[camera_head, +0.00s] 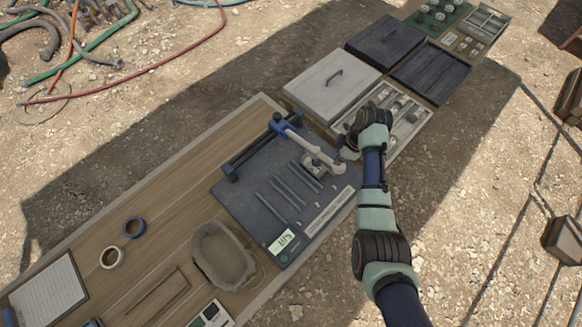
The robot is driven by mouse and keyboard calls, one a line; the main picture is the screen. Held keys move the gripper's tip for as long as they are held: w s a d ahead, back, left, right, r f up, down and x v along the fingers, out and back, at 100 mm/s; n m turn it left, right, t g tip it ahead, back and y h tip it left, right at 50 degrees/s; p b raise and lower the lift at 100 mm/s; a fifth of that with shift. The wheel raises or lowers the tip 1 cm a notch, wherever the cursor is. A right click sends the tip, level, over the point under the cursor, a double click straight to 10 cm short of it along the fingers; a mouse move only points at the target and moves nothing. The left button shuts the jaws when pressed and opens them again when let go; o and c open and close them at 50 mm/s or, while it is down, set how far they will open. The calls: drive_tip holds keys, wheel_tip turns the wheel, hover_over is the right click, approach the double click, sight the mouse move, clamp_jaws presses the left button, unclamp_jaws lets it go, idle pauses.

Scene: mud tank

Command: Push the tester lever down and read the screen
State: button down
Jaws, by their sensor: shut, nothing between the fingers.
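The tester is a dark flat plate (246,197) on the wooden bench, with several thin dark bars lying on it. Its lever (313,150) has a blue hinge end at the back and a pale arm slanting down to a rounded end. A small metal block sits under the lever's outer part. A small pale screen (283,241) with dark characters is at the plate's front corner, too small to read surely. My gripper (347,154) is shut and empty, just beside the lever's rounded end. Contact between them cannot be told.
A grey lidded box (331,83) and a compartment tray (409,121) lie behind the tester. A cloth-like bowl (222,255), tape rolls (112,257) and a notepad (48,292) are at the left. Another small device (211,316) is at the front edge.

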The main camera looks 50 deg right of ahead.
drive_tip(key=shift+f, duration=0.15)
drive_tip(key=shift+s+f+b, duration=0.15)
drive_tip(key=shift+f+b, duration=0.3)
drive_tip(key=shift+f, duration=0.35)
drive_tip(key=shift+s+f+b, duration=0.1)
drive_tip(key=shift+f+b, duration=0.3)
drive_tip(key=shift+f, duration=0.7)
wheel_tip(320, 180, up, 13)
drive_tip(key=w+p, duration=0.1)
drive_tip(key=p, duration=1)
drive_tip(key=shift+w, duration=0.1)
